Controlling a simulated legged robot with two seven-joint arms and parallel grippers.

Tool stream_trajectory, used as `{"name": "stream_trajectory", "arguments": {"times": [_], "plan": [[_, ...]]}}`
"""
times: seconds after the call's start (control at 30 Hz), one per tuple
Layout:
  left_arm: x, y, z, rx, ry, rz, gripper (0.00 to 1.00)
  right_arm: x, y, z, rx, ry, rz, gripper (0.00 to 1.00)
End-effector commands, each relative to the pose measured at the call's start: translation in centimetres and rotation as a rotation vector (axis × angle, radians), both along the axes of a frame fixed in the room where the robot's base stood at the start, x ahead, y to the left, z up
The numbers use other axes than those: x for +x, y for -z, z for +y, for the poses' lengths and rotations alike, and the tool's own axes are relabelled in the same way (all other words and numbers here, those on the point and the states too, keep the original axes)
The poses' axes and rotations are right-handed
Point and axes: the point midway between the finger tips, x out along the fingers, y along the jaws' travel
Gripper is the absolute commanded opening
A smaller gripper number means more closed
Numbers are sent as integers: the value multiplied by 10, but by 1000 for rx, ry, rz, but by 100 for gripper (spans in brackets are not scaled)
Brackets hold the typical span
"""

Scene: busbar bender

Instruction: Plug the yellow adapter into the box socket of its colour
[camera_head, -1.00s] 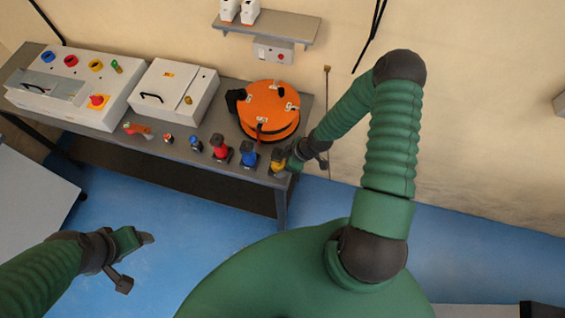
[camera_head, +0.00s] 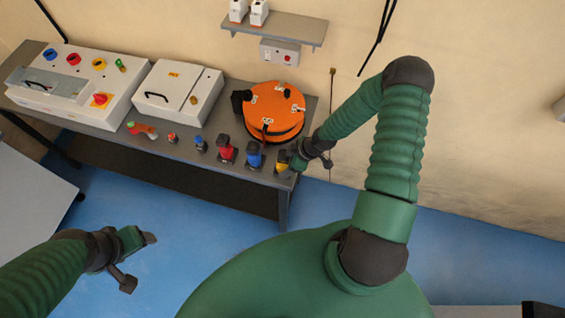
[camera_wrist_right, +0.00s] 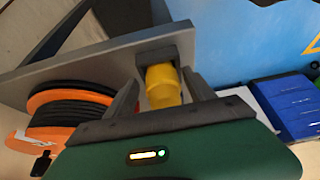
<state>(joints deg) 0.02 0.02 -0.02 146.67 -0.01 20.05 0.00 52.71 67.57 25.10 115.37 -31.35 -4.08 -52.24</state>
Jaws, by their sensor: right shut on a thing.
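The yellow adapter (camera_head: 281,166) stands at the right end of the grey table, with my right gripper (camera_head: 296,162) at it. In the right wrist view the yellow adapter (camera_wrist_right: 163,88) is between the two fingers of my right gripper (camera_wrist_right: 165,90), which is shut on it. Its dark end is at the table edge; I cannot tell whether it is lifted. The white box at the far left of the table has blue, red and yellow sockets on its sloped top; the yellow socket (camera_head: 99,64) is right of the red one. My left gripper (camera_head: 148,240) hangs over the floor, its opening unclear.
A blue adapter (camera_head: 254,155) and a red adapter (camera_head: 226,150) stand left of the yellow one, with smaller items further left. An orange cable reel (camera_head: 272,108) stands behind them. A second white box (camera_head: 177,90) is mid-table. A wall shelf (camera_head: 275,29) hangs above.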

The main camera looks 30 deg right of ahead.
Motion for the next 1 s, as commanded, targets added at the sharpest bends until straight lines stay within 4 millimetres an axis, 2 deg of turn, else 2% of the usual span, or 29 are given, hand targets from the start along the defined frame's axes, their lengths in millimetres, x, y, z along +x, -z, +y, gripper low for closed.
{"name": "stream_trajectory", "arguments": {"times": [0.03, 0.37, 1.0], "plan": [[0, 0, 0, 0, 0, 0, 68, 7, -3, -2, -5, 5, -18, 42], [0, 0, 0, 0, 1, 0, 68, 9, -4, -4, -7, 8, -22, 0], [0, -16, 0, 0, 1, 0, 68, 9, -23, -5, -8, 8, -24, 0]]}}
